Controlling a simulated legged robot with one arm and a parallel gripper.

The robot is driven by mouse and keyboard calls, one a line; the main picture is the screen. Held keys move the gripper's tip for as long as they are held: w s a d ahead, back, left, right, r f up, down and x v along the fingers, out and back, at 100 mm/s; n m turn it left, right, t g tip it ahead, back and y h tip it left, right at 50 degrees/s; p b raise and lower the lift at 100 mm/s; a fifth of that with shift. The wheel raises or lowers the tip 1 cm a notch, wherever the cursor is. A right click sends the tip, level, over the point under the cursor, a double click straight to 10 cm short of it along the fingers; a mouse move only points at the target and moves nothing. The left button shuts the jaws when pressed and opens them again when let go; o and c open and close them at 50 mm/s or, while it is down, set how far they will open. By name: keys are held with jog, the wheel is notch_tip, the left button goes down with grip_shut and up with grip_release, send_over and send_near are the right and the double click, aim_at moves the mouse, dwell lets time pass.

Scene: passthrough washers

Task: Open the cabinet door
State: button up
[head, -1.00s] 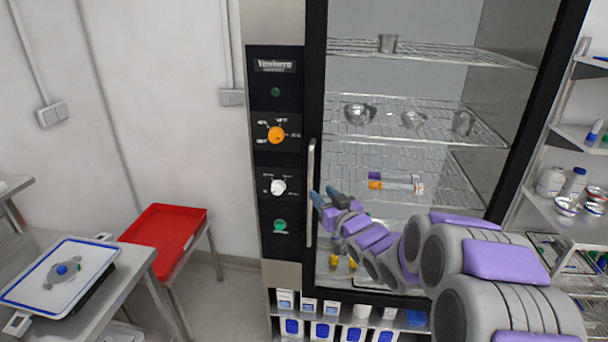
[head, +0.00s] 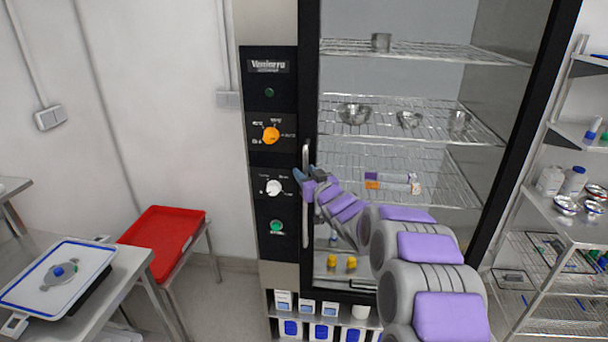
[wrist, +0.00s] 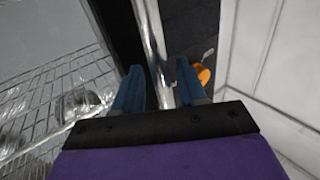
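The cabinet has a tall glass door with a black frame (head: 312,60), and the door is shut. A vertical metal bar handle (head: 305,215) runs along the left side of the frame. My gripper (head: 304,174) is at the upper part of the handle. In the wrist view, my gripper (wrist: 160,84) has its two blue fingers apart, with the handle (wrist: 152,40) passing between them. A gap shows between the handle and each finger, so it is not clamped.
A control panel with an orange knob (head: 271,135) and a white knob (head: 273,188) is left of the handle. Wire shelves with bowls are behind the glass. A red tray (head: 165,240) stands left; a shelving rack (head: 545,215) stands right.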

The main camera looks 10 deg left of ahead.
jog(key=shift+r, duration=0.1)
jog(key=shift+w+a, duration=0.1)
jog(key=shift+a, duration=0.4)
jog(key=shift+c, duration=1.3)
jog(key=shift+d, duration=0.25)
grip_shut()
